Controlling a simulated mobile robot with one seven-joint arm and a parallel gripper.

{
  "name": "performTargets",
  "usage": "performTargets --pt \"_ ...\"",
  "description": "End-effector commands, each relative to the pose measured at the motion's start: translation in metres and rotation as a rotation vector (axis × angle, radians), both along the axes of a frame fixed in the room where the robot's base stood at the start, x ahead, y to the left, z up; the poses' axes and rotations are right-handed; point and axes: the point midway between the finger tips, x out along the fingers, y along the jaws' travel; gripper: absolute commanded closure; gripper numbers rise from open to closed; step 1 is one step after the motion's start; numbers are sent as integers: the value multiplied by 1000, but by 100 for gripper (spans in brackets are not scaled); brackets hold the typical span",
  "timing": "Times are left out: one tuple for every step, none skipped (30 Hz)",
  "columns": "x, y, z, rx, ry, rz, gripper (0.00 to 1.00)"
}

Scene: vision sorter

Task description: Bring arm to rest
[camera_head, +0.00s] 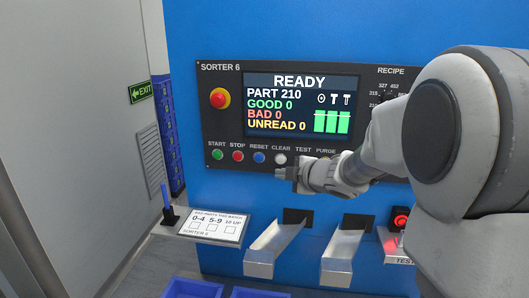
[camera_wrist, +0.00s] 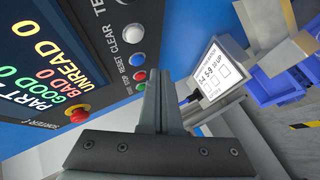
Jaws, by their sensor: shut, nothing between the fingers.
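My arm reaches in from the right in the head view. My gripper (camera_head: 290,173) is in front of the panel's lower edge, just below the white CLEAR button (camera_head: 280,159). In the wrist view its fingers (camera_wrist: 157,88) are together with nothing between them. The sorter's control panel (camera_head: 222,130) shows READY, PART 210, and zero for GOOD, BAD and UNREAD. My arm hides part of the recipe dial area and the buttons at the right. I cannot tell whether the gripper touches the panel.
Two metal chutes (camera_head: 272,250) (camera_head: 341,257) stick out below the panel. A tally card (camera_head: 215,226) on a shelf and a pen in a holder (camera_head: 168,214) are at the left. A red-lit test device (camera_head: 399,219) is at the right. Blue bins (camera_head: 192,289) stand below.

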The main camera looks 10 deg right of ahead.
Motion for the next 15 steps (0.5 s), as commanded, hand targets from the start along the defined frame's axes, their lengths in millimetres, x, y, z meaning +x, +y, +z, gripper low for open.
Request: performTargets --pt "-2 -3 7 6 -3 -34 100" --pt "-4 -5 12 13 -3 -62 100" --pt "-8 -10 19 24 0 -110 100" --pt "-12 -15 24 36 2 -152 100" --pt "-16 -19 30 49 6 -196 100" --pt "-24 -25 37 72 13 -259 100" --pt "-30 -30 42 91 20 -309 100" --pt "-37 -34 46 111 28 -357 100" --pt "-47 -40 51 139 40 -420 100" --pt "-55 -44 54 164 51 -465 100" --pt "-64 -47 56 187 63 -509 100" --pt "-76 -51 59 219 81 -567 100" --pt "-86 -54 59 245 97 -610 100" --pt "-96 -56 60 272 112 -650 100" --pt "-110 -58 60 309 135 -703 100"
